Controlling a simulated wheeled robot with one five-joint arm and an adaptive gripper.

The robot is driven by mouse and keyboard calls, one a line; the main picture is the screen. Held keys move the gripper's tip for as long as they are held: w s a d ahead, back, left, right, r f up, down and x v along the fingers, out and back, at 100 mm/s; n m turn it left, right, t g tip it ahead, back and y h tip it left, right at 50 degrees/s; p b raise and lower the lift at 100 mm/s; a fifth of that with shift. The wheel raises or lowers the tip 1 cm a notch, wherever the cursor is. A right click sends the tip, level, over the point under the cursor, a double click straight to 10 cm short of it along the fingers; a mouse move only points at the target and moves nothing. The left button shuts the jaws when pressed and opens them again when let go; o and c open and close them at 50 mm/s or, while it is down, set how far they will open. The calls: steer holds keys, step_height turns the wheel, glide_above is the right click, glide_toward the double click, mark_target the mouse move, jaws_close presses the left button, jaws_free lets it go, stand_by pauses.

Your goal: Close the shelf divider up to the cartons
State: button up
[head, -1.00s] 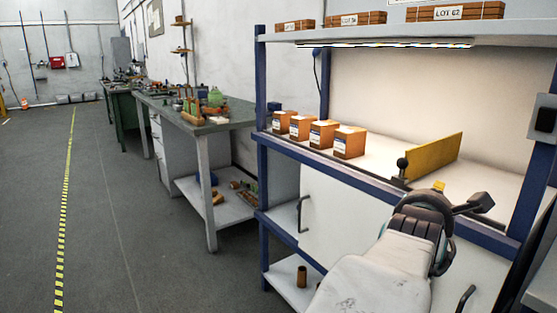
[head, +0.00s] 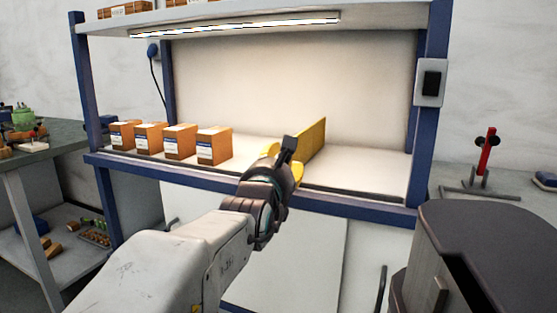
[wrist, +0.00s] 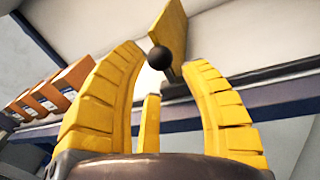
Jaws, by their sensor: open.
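The yellow shelf divider (head: 312,143) stands upright on the lit shelf, to the right of the row of cartons (head: 213,146), with a clear gap between them. In the wrist view the divider (wrist: 172,28) rises beyond my fingers, with its round black knob (wrist: 160,58) at its front end. The cartons (wrist: 70,76) show at the left there. My gripper (wrist: 168,62) is open, its yellow fingers spread either side of the knob in the picture. I cannot tell whether they touch it. In the head view my gripper (head: 284,163) hides the knob and the divider's front end.
A blue front rail (head: 350,207) runs along the shelf edge. An upper shelf (head: 230,18) with a light strip hangs above. A switch box (head: 431,83) is on the right post. A workbench (head: 45,150) stands at the left.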

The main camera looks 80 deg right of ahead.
steer(key=shift+s+d, duration=0.1)
steer(key=shift+d, duration=1.9)
jaws_close()
